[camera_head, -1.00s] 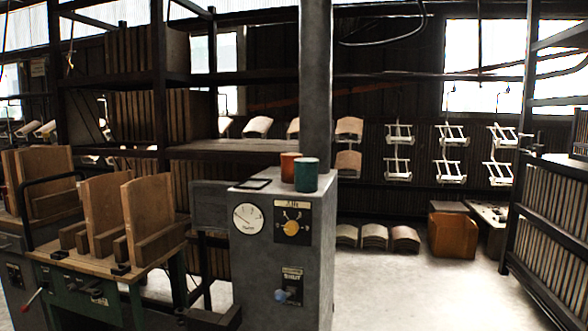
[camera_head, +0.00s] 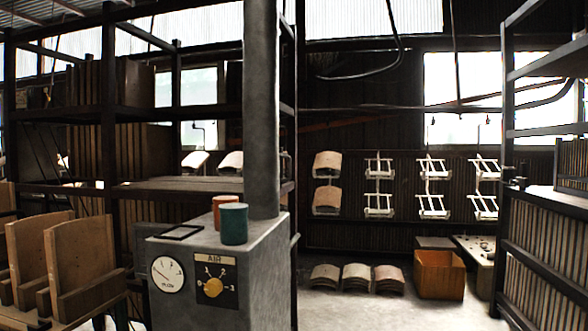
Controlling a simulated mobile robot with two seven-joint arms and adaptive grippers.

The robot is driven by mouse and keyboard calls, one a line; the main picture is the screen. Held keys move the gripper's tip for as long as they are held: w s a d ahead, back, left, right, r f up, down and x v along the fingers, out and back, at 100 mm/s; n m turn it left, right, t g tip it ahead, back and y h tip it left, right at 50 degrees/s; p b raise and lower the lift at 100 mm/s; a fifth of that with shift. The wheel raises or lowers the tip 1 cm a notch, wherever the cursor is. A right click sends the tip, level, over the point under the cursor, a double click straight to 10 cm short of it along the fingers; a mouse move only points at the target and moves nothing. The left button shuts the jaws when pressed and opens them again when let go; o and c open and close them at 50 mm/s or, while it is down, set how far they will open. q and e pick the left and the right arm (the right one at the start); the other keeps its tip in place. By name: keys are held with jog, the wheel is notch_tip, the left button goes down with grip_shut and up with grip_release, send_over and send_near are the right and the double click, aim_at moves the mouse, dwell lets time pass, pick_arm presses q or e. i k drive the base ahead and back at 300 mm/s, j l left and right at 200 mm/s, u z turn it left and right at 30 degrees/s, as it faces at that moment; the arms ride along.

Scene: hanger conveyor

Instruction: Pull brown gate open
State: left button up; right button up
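I cannot clearly pick out a brown gate. At the right edge stands a dark frame (camera_head: 507,180) with rows of upright slats or boards (camera_head: 545,240); whether it is a gate or a rack I cannot tell. Beyond it, a ribbed dark wall (camera_head: 350,237) closes the back of the room. Neither of my grippers shows in the head view.
A grey control cabinet (camera_head: 265,270) with a post and two cups (camera_head: 234,224) stands near, left of centre. Stacked curved tiles (camera_head: 357,278) and an orange-brown box (camera_head: 440,275) sit at the back. White hangers (camera_head: 432,206) hang behind.

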aim_at(285, 156)
jog(key=i+l, duration=0.55)
jog(key=l, duration=0.25)
jog(key=i+l+u, duration=0.1)
jog(key=i+l, duration=0.5)
jog(key=l, duration=0.15)
jog(key=i+l, duration=0.25)
jog(key=l, duration=0.2)
jog(key=j+u, duration=0.05)
